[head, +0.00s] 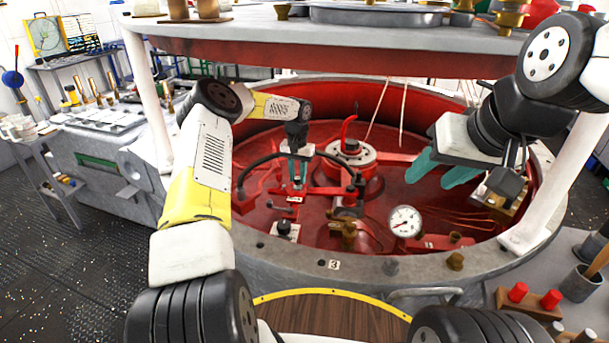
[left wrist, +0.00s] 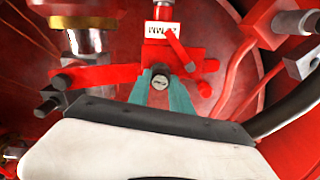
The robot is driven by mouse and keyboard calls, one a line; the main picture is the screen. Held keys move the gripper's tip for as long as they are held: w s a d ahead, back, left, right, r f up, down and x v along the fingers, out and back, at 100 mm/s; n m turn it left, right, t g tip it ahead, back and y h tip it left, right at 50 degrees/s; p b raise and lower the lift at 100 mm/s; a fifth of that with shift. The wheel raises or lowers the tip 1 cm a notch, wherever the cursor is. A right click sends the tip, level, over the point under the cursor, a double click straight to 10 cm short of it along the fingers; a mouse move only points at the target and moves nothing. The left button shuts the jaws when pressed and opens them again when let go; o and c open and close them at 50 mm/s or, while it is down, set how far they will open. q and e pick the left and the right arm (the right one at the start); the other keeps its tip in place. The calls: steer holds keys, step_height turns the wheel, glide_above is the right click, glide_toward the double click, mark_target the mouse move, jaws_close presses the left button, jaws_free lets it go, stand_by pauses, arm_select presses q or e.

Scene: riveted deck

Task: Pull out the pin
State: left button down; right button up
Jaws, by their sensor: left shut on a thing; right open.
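My left gripper (head: 297,183) reaches down into the red round well, its teal fingers pointing at the red mechanism there. In the left wrist view its fingers (left wrist: 163,90) close from both sides on a small silver round-headed pin (left wrist: 160,82). The pin sits at a red block (left wrist: 168,57) with a white lettered label. How deep the pin sits in the block is hidden. In the head view the pin is too small to tell apart. My right gripper (head: 431,180) is open and empty above the right side of the well.
The well has a grey rim (head: 330,267). A pressure gauge (head: 404,222), a red valve with a curved handle (head: 350,152) and black hoses stand near the mechanism. A grey shelf (head: 380,35) hangs over the well, with white posts at its sides.

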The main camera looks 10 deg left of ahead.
mark_target(298, 178)
arm_select(q)
steer(key=shift+r, duration=2.75)
